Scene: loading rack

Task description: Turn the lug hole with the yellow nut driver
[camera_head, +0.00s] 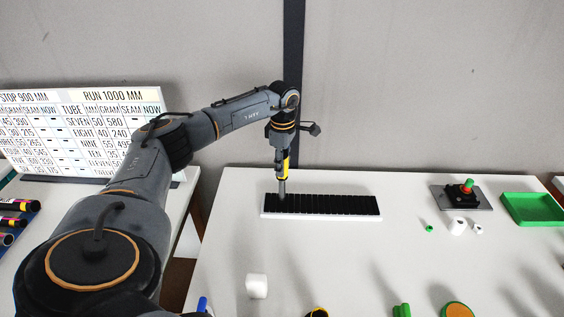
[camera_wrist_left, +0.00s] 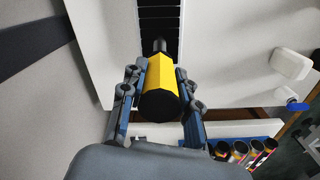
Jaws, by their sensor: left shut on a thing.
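My left gripper (camera_head: 283,150) is shut on the yellow nut driver (camera_head: 285,167) and holds it upright, shaft down. In the left wrist view the yellow handle (camera_wrist_left: 160,78) sits between both fingers of the left gripper (camera_wrist_left: 160,92). The driver's metal tip (camera_head: 281,190) is at the left part of a long black slotted strip with a white edge (camera_head: 320,215) on the white table. I cannot tell whether the tip sits in a hole or just above it, and no lug hole can be made out. My right gripper is not in view.
A green tray (camera_head: 533,208) and a dark plate (camera_head: 450,200) with a red-and-green piece stand at the right. White cylinders (camera_head: 458,227) lie near them, and a white block (camera_head: 257,286) is at the front. A printed board (camera_head: 70,130) stands left.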

